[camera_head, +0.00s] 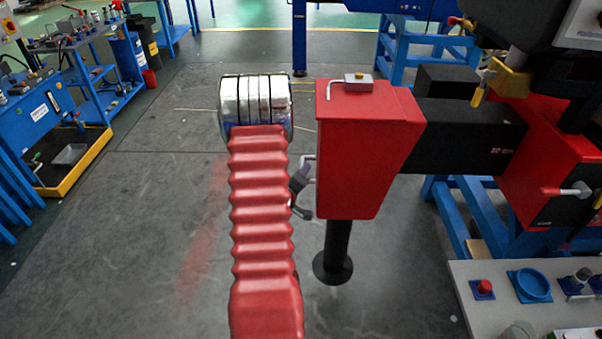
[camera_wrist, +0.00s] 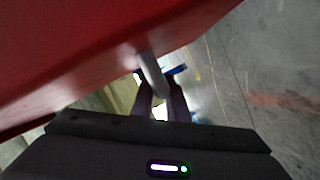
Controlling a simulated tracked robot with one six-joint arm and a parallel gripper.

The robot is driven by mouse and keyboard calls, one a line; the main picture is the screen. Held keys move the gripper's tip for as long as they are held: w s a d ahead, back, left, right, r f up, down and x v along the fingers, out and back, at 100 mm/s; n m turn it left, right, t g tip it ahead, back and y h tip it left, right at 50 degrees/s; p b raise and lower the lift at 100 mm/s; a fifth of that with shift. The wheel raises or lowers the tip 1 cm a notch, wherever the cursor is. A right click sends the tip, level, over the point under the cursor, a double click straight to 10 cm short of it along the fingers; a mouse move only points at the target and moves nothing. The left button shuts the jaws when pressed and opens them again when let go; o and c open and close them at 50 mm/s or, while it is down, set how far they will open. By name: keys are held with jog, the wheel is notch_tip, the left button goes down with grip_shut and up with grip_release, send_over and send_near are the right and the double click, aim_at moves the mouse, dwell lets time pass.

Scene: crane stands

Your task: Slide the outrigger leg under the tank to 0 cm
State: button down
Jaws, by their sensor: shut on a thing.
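The red tank (camera_head: 362,150) hangs at the end of a black sliding beam (camera_head: 465,138). The outrigger leg (camera_head: 337,243) is a black post beneath the tank, with a round foot low over the floor. A pale grey handle (camera_head: 309,158) sticks out of the tank's left side. My gripper (camera_head: 303,174) is at that side, partly hidden by my arm. In the wrist view, my gripper (camera_wrist: 160,94) is shut on the grey handle (camera_wrist: 152,75), below the red tank wall (camera_wrist: 90,50). No centimetre scale is readable.
The beam runs right into a red housing (camera_head: 540,160). Blue supports (camera_head: 455,215) stand below it. A grey control panel (camera_head: 535,290) is at lower right. Blue workbenches (camera_head: 45,115) are at left. The floor left of the tank is clear.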

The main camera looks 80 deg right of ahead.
aim_at(358, 188)
jog(key=s+d, duration=0.2)
jog(key=s, duration=0.8)
jog(key=s+d, duration=0.2)
jog(key=s, duration=0.7)
jog(key=shift+s+d+f, duration=0.15)
jog(key=shift+s, duration=0.2)
jog(key=shift+s, duration=0.1)
jog(key=c, duration=2)
grip_release()
jog(key=shift+c, duration=0.2)
jog(key=o, duration=0.3)
jog(key=v, duration=1.3)
jog(key=shift+a+r, duration=0.25)
jog(key=shift+a, duration=0.05)
jog(key=shift+w, duration=0.25)
